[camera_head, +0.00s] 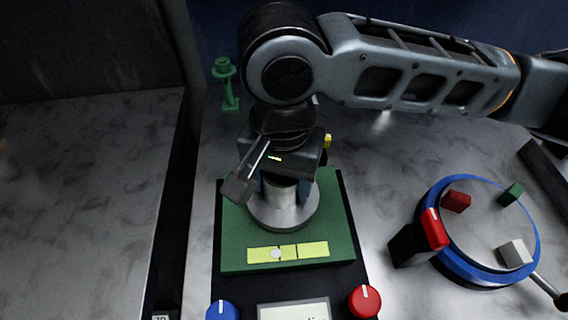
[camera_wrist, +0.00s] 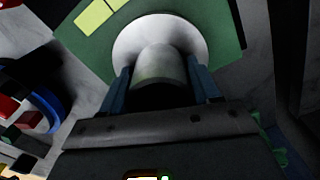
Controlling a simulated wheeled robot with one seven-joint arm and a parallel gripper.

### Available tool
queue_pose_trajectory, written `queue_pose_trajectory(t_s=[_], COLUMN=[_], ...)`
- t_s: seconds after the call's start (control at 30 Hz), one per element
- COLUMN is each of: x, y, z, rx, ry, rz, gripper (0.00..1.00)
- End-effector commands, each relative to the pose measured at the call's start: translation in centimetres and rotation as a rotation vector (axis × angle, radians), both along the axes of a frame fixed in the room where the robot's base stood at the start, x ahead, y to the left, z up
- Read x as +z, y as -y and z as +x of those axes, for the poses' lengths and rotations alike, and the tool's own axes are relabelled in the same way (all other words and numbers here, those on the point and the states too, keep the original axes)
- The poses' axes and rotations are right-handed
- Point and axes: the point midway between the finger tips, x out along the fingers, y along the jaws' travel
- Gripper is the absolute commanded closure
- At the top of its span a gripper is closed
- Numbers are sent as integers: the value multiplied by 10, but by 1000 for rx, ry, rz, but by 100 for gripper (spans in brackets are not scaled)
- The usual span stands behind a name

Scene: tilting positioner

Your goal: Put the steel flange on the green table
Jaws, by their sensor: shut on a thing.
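The steel flange (camera_head: 284,213) has a wide round base and a narrower upright hub. It stands over the green table (camera_head: 235,240), its base down and seemingly resting on the green top, though a small gap cannot be ruled out. My gripper (camera_head: 286,188) points down from above and is shut on the hub. In the wrist view, the blue fingers of my gripper (camera_wrist: 160,85) press on both sides of the hub, and the flange base (camera_wrist: 128,38) lies against the green table (camera_wrist: 85,47). The top of the hub is partly hidden by the gripper body.
The green table has a yellow level strip (camera_head: 314,249) at its front; below are a blue knob (camera_head: 222,310), a red knob (camera_head: 364,301) and a display (camera_head: 294,311). A blue-rimmed round turntable (camera_head: 437,255) with small blocks is at right. A green stand (camera_head: 226,84) is behind.

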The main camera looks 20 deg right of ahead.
Motion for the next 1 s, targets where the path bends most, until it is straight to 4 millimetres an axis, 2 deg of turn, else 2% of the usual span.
queue_pose_trajectory(t_s=[0.47,0.5,0.77,1.0], x=[-6,-7,-7,-6], y=[0,0,0,0], z=[1,0,0,0], rx=[0,1,1,1], ry=[2,1,1,1], rz=[2,0,0,0], gripper=[100,37,13,13])
